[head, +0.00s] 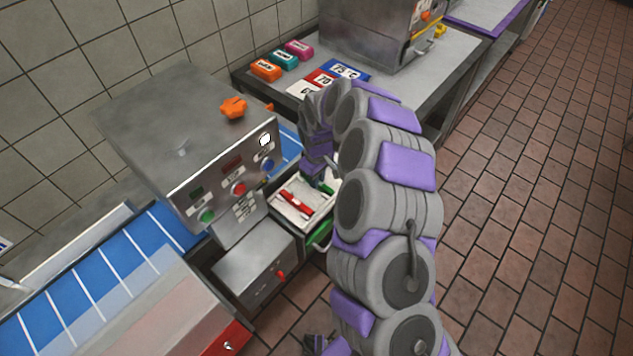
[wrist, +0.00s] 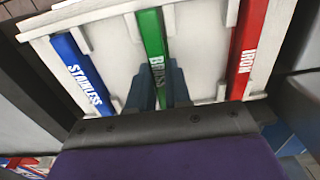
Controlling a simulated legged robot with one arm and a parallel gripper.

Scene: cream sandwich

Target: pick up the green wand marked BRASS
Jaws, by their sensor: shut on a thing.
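The green wand marked BRASS (wrist: 152,38) lies in the middle slot of a white tray (wrist: 110,38) in the wrist view. My gripper (wrist: 158,88) is shut on the green wand, with a dark finger on each side near the lettering. The blue wand marked STAINLESS (wrist: 82,76) lies to the left and the red wand marked IRON (wrist: 246,48) to the right, both apart from the fingers. In the head view my gripper (head: 322,180) is over the open drawer, where the red wand (head: 296,204) shows. My arm hides part of the drawer.
A metal machine (head: 185,135) with buttons stands left of the drawer, with a metal box (head: 255,268) below. A blue conveyor (head: 95,290) runs at lower left. Tiled floor at right is clear.

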